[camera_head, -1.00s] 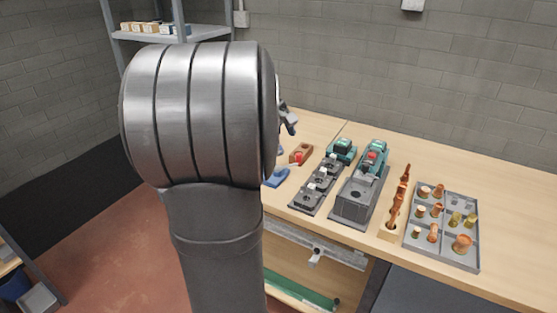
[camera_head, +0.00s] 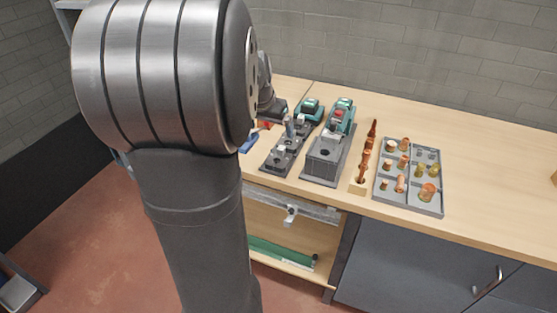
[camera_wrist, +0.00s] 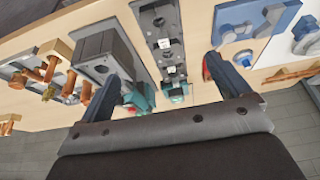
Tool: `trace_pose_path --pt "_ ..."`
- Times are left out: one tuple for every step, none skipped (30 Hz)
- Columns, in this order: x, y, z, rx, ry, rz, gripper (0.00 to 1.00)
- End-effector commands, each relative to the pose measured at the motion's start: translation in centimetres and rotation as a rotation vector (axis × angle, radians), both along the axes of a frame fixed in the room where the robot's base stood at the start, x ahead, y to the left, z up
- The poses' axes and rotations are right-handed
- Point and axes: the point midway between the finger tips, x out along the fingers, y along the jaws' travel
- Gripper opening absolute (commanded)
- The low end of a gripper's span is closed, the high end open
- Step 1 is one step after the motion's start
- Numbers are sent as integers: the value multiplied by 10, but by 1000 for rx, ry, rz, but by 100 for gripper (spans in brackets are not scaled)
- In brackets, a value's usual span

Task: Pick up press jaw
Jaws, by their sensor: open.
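Dark grey press jaws with small white labels sit in a row on a narrow grey tray. In the head view a press jaw (camera_head: 280,153) shows near the tray's front end, and the tray runs back toward a teal tool. In the wrist view the row stands in the middle, with a press jaw (camera_wrist: 162,22) toward the top and white labels lower down. My gripper (camera_wrist: 165,68) is open and empty, its two dark fingers on either side of the row. In the head view my gripper (camera_head: 287,122) is over the tray's back part, largely hidden by my arm.
A teal press tool (camera_head: 342,115) with a dark grey block stands right of the row. Beyond are copper pipe pieces (camera_head: 366,155) on a wooden stand and a grey tray (camera_head: 421,207) of copper and brass fittings. Blue parts (camera_wrist: 240,20) lie at the other side.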

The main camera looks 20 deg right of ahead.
Motion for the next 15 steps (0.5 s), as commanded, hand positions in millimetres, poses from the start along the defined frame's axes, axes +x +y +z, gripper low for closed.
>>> trace_pose_path --pt "1 -2 -7 2 3 -4 94" --pt "2 -3 -12 2 3 -4 94" --pt "4 -5 -19 3 4 -4 94" --pt "6 -7 -25 3 6 -3 94" --pt "8 -9 -31 2 5 -3 94" --pt "10 -11 -39 3 7 -2 94" --pt "12 -13 -45 3 6 -2 94" --pt "13 -14 -51 2 6 -1 94" --pt "16 -17 -59 2 6 -1 94" --pt "17 -18 -64 2 6 -1 94" --pt "19 -20 -70 2 6 -1 94" --pt "21 -22 -77 1 6 0 94" --pt "22 -23 -82 2 6 0 94" --pt "24 -24 -87 2 5 0 94" --pt "26 -26 -92 1 4 0 94"
